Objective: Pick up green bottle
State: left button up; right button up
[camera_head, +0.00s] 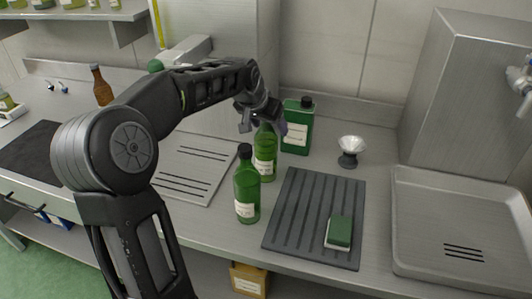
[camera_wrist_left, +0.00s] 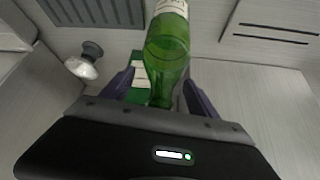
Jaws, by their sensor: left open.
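Two green glass bottles stand on the steel counter. The nearer bottle (camera_head: 247,190) is upright, with a dark cap and pale label, left of the dark grooved mat. The other bottle (camera_head: 265,160) is just behind it, and my left gripper (camera_head: 262,117) is over its upper part, hiding its neck. In the left wrist view, a green bottle (camera_wrist_left: 168,48) reaches down between the open fingers of my left gripper (camera_wrist_left: 160,92). I cannot tell whether the fingers touch it. My right gripper is not in view.
A green rectangular can (camera_head: 299,128) stands close behind the bottles. A small white-topped funnel-like item (camera_head: 351,150) is farther right. A green and white sponge (camera_head: 339,232) lies on the dark grooved mat (camera_head: 290,215). A steel tray (camera_head: 400,225) is right; a brown bottle (camera_head: 102,88) is left.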

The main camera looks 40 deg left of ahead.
pick_arm(q)
jog(key=c, duration=1.1)
jog(key=shift+f, duration=0.1)
grip_shut()
jog(key=shift+s, duration=0.1)
